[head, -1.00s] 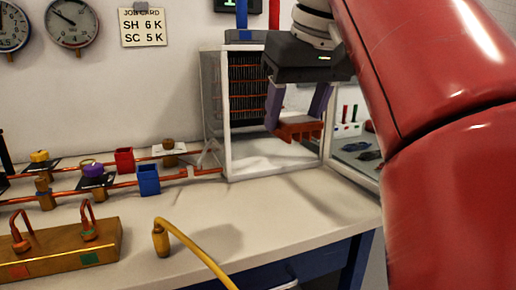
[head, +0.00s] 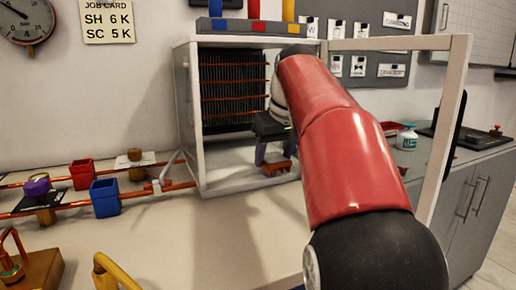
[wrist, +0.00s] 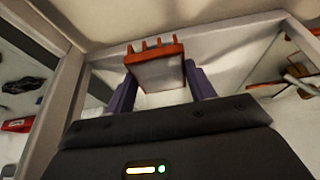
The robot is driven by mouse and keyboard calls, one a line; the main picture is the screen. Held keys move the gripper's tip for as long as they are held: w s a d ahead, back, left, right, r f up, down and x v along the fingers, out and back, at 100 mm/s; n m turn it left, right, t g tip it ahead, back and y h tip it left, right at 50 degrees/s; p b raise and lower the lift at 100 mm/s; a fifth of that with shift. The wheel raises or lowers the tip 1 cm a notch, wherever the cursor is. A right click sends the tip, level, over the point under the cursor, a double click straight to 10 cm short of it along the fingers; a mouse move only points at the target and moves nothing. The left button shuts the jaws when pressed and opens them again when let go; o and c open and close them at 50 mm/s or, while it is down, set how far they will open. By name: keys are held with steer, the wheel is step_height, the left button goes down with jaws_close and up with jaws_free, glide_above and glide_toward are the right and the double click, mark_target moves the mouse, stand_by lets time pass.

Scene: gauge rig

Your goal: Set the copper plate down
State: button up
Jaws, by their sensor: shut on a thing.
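The copper plate (head: 276,168) is a reddish-orange piece with short teeth along one edge. It also shows in the wrist view (wrist: 157,50), where its broad face is grey. My gripper (head: 275,154) is shut on it; in the wrist view the two purple fingers of my gripper (wrist: 161,86) stand on either side of it. In the head view my gripper and the plate appear within the open front of the white-framed cabinet (head: 188,120), low down and above its pale floor (head: 225,178). Any gap between plate and floor is hard to judge. My arm hides the cabinet's right side.
Dark slats with copper bars (head: 230,88) line the cabinet's back. An open framed door (head: 452,120) stands at right. Red (head: 82,174) and blue (head: 105,198) cups and copper pipes are at left. The bench front (head: 215,245) is mostly clear.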

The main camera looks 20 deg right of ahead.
mark_target(268, 154)
steer(key=w, duration=0.3)
steer(key=shift+w+r, duration=0.1)
steer(key=w+p, duration=0.1)
steer(key=w, duration=0.1)
steer(key=shift+w, duration=0.35)
steer(key=shift+x, duration=0.85)
steer(key=o, duration=1.3)
steer(key=shift+c, duration=0.2)
